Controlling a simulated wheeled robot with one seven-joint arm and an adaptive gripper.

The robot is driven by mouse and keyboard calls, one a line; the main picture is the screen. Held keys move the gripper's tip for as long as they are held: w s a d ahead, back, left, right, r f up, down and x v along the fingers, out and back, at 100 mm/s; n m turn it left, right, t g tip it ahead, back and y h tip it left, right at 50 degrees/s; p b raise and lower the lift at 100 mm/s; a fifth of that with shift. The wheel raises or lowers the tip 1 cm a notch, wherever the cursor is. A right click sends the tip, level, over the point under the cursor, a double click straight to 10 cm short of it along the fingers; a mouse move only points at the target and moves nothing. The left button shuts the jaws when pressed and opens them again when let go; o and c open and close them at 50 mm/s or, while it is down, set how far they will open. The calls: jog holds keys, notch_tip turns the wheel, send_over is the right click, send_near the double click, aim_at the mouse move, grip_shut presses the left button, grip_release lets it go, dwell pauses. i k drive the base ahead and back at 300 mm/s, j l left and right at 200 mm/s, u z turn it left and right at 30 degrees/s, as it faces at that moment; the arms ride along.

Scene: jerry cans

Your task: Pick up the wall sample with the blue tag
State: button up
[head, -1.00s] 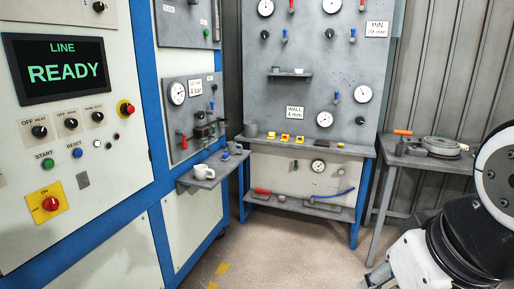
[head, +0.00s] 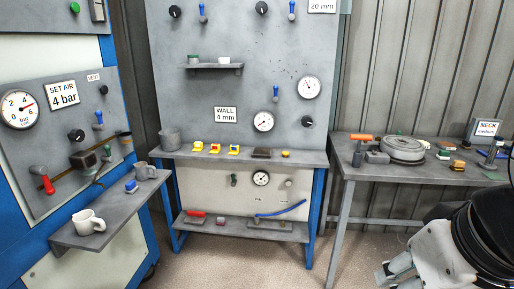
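Several small yellow samples stand in a row on the grey bench ledge (head: 310,159) below the WALL 4 mm sign (head: 225,114). They are a left one (head: 197,146), a middle one (head: 214,148) and a right one (head: 234,150). Each seems to carry a small tag; the tags are too small to read surely, though the right one looks dark or bluish. My gripper (head: 392,277) is at the lower right, well apart from the samples and nearer to me. Its fingers are partly cut off by the frame's bottom edge, so its opening is unclear.
A dark block (head: 262,153) and a grey cup (head: 169,139) share the ledge. A left shelf (head: 115,212) holds a white mug (head: 88,222), a small blue item (head: 131,187) and a grey mug (head: 144,170). A right table (head: 350,150) carries a round grey device (head: 403,149). The floor before the bench is clear.

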aim_at(233, 149)
jog(key=i+u, duration=0.15)
jog(key=i, duration=0.3)
jog(key=i+l+u, duration=0.15)
jog(key=i, duration=0.3)
jog(key=i+l+u, duration=0.1)
jog(key=i, duration=0.35)
jog(key=i+l+u, duration=0.15)
jog(key=i, duration=0.25)
jog(key=i+l+u, duration=0.9)
jog(key=i+l, duration=0.15)
jog(key=l, duration=0.15)
